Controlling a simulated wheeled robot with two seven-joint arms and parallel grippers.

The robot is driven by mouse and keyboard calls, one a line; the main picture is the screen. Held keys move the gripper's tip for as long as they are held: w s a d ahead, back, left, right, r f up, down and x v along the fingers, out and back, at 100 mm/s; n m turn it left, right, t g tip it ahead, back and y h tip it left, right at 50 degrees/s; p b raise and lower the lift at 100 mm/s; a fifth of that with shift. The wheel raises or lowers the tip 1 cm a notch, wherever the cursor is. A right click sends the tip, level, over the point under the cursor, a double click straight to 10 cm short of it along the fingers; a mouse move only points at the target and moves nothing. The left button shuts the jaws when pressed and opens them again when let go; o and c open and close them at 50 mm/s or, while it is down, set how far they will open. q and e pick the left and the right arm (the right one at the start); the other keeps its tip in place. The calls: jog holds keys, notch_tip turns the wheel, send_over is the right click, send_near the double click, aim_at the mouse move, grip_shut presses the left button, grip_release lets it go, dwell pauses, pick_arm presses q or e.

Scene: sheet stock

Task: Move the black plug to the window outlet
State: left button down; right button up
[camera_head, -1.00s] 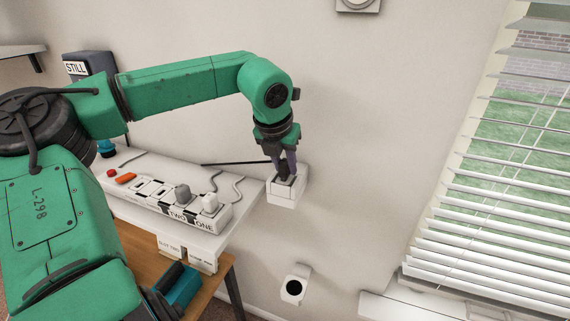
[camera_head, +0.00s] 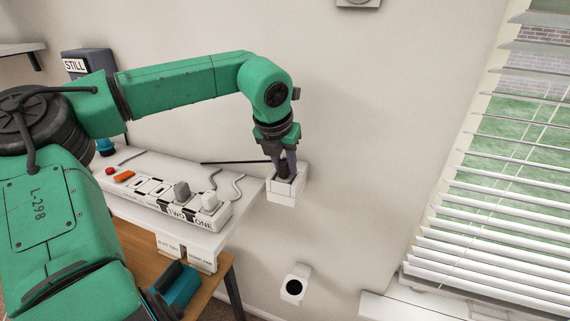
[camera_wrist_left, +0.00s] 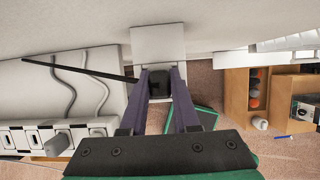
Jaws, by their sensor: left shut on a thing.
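The black plug (camera_head: 283,168) is between the fingers of my left gripper (camera_head: 284,160), which is shut on it. It also shows in the left wrist view (camera_wrist_left: 159,82), between the two fingers. The plug is at a white wall box (camera_head: 284,194), whose pale face also shows in the left wrist view (camera_wrist_left: 157,40). Whether the plug is seated in it is hidden by the fingers. A thin black cord (camera_head: 235,162) runs left from the plug. My right gripper is not in view.
A white shelf (camera_head: 236,222) left of the box holds a power strip (camera_head: 150,204) with a grey plug (camera_head: 182,192) and a white plug (camera_head: 210,201). Another wall fixture (camera_head: 295,287) is below. A window with blinds (camera_head: 510,170) is at right. The wall between is clear.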

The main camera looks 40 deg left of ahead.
pick_arm(q)
jog(key=shift+s+f, duration=0.15)
jog(key=shift+f, duration=0.15)
dwell(0.7)
jog(key=c, duration=0.6)
grip_release()
jog(key=shift+b, duration=0.3)
jog(key=shift+d, duration=0.25)
jog(key=shift+a, duration=0.1)
